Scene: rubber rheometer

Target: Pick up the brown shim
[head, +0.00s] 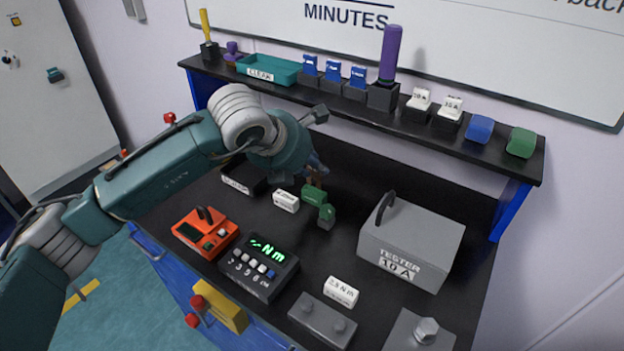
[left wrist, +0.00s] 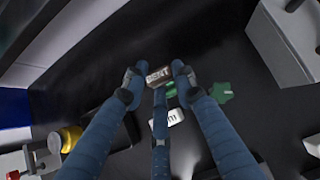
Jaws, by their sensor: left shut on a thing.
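My left gripper (head: 314,167) comes down over the back middle of the black bench. I take this block to be the brown shim. In the head view only a little brown (head: 317,178) shows at the fingertips, and the rest is hidden by the gripper. It appears just above or behind a green piece (head: 314,196); I cannot tell whether it touches the bench. My right gripper is not in view.
A grey tester box (head: 412,240) with a handle stands to the right. An orange meter (head: 205,234), a black display unit (head: 258,270) and white label blocks (head: 286,201) lie in front. A raised black shelf (head: 400,124) with several items runs behind.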

